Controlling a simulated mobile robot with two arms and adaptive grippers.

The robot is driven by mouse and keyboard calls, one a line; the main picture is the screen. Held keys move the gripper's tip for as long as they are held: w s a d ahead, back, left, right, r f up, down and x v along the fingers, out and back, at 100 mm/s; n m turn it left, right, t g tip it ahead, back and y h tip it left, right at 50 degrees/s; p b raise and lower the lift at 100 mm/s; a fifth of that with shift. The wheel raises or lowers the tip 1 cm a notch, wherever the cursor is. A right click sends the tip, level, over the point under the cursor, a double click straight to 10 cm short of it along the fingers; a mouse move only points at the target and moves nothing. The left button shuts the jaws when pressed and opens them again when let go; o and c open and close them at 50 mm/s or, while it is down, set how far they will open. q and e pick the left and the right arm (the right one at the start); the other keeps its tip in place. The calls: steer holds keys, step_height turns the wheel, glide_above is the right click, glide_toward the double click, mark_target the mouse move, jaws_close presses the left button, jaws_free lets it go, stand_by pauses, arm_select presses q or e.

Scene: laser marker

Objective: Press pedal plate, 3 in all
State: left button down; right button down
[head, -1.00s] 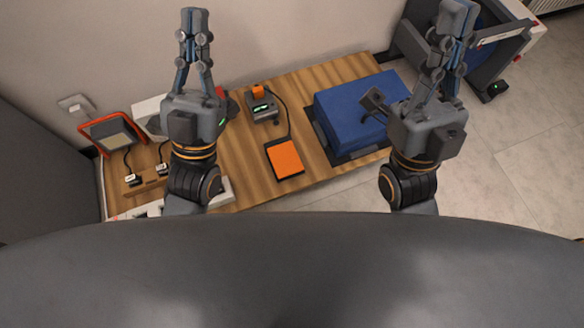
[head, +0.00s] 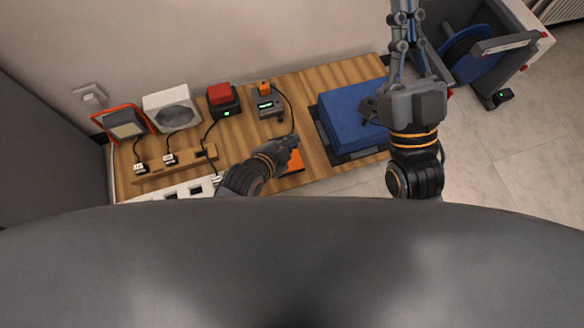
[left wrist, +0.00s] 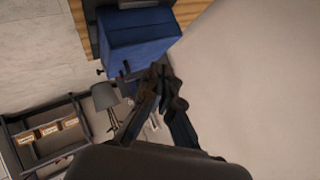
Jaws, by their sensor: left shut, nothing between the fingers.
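The orange pedal plate (head: 294,160) lies on the wooden table in the head view, partly covered by my left gripper. My left gripper (head: 292,140) is shut and empty, over the pedal plate's back part; I cannot tell whether it touches. In the left wrist view its shut fingers (left wrist: 160,80) show, but the pedal does not. A small grey device (head: 268,106) with an orange top and a lit display stands behind the pedal, with a dark cable beside it. My right gripper (head: 404,12) is raised at the top right, its fingers converging shut and empty.
A blue block (head: 350,115) sits on a dark base right of the pedal. A red button box (head: 221,97), white fan box (head: 171,110) and orange-framed lamp (head: 124,124) stand left. A blue reel (head: 472,52) is at the far right.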

arm_select(q)
steer(key=s+f, duration=0.1)
steer(key=f+g, duration=0.1)
steer(key=f, duration=0.1)
steer(key=s+f+m+g, duration=0.1)
steer(key=shift+s+a+f+y, duration=0.2)
steer(key=shift+s+y, duration=0.15)
steer(key=shift+y, duration=0.05)
arm_select(e)
steer(key=shift+w+f, duration=0.25)
steer(key=shift+w, duration=0.1)
